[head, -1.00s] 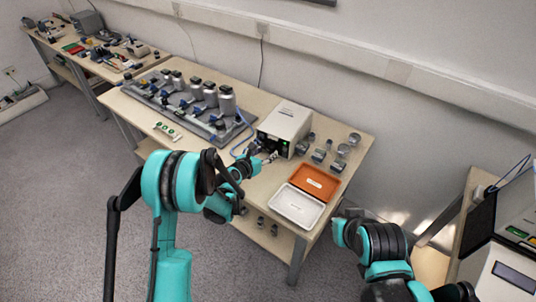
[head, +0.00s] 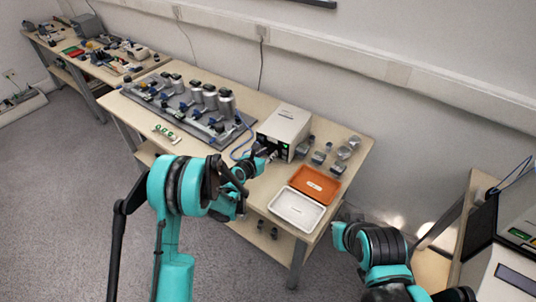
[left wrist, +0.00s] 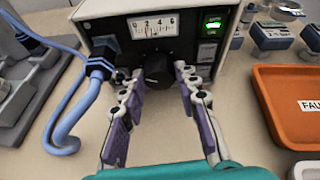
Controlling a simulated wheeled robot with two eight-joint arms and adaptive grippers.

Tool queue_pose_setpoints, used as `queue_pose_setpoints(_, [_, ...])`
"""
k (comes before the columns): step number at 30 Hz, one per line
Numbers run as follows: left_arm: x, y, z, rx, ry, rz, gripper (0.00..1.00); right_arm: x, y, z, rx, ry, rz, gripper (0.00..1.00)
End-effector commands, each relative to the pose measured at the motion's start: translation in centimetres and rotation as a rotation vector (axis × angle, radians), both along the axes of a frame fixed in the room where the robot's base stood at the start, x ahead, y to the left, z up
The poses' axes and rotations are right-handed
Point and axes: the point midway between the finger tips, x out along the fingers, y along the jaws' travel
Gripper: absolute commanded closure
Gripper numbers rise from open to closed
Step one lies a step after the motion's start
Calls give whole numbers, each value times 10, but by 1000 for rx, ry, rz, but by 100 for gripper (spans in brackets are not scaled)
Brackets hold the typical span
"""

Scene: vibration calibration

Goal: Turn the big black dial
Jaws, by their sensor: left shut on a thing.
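The big black dial (left wrist: 158,70) sits on the dark front panel of a white control box (head: 285,125), below a meter with a scale and needle. My left gripper (left wrist: 159,76) has its two fingers on either side of the dial, shut on it. In the head view the left gripper (head: 268,154) is at the front of the box, and the dial is too small to make out there. A green lit switch (left wrist: 213,24) is at the panel's upper right. My right arm shows at the lower right of the head view, but its gripper does not show.
A blue cable (left wrist: 65,110) runs to a plug left of the dial. An orange tray (head: 314,184) and a white tray (head: 297,208) lie right of my gripper. Several metal sensors stand beside the box. A grey plate with metal cylinders (head: 190,108) is to the left.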

Motion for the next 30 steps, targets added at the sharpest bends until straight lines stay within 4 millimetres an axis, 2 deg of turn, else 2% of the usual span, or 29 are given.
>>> queue_pose_setpoints(11, [-1, -2, 0, 181, -105, -1, 98, 0, 0, 0, 0, 0, 0, 100])
queue_pose_setpoints(30, [-3, -6, -3, 696, -400, -1, 98, 0, 0, 0, 0, 0, 0, 100])
